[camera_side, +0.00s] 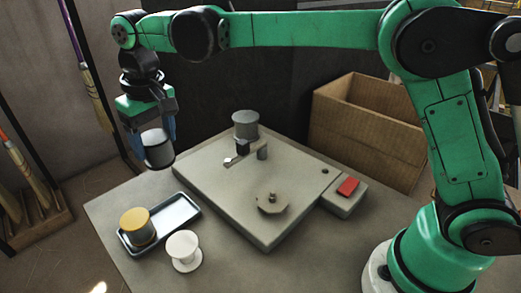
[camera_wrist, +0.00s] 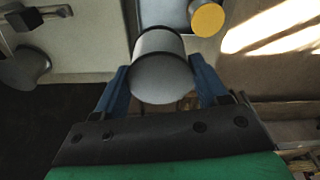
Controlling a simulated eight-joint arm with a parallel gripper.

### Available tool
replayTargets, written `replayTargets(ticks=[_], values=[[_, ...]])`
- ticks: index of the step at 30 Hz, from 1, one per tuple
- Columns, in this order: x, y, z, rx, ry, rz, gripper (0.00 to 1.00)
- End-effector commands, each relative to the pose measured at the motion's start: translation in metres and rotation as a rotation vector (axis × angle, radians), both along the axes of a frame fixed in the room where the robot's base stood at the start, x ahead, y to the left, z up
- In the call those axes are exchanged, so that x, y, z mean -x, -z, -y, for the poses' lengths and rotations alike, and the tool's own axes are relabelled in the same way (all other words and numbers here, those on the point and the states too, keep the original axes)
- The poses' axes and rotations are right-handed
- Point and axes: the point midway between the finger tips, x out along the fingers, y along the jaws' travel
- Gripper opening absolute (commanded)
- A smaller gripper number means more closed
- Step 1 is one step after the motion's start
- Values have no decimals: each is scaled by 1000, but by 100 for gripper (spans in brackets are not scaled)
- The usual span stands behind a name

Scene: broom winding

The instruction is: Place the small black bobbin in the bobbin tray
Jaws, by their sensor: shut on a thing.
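My gripper (camera_side: 158,130) is shut on a bobbin (camera_side: 158,153) with black rims and a pale grey middle; no other black bobbin shows. The bobbin also shows between the blue fingers in the wrist view (camera_wrist: 161,75). It hangs in the air, higher than the table and apart from the tray. The bobbin tray (camera_side: 181,212) is a shallow metal tray at the table's left; part of it shows at the top of the wrist view (camera_wrist: 168,12). A yellow-topped spool (camera_side: 138,226) stands in its near left end. The tray's right end is bare.
A white spool (camera_side: 184,250) stands on the table just right of the tray. A grey winding machine (camera_side: 215,190) fills the table's middle, with a grey spool (camera_side: 245,124) at its back and a red button (camera_side: 348,186) at right. A cardboard box (camera_side: 350,135) is behind.

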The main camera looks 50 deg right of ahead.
Motion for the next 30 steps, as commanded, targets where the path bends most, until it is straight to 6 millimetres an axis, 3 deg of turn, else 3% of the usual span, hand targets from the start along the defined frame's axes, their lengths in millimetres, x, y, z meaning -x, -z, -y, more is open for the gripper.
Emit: replayTargets(ticks=[6,10,22,30], values=[[0,59,0,0,0,0,7],[0,83,0,0,0,0,7],[0,130,0,0,0,1,7],[0,133,0,0,0,1,7]])
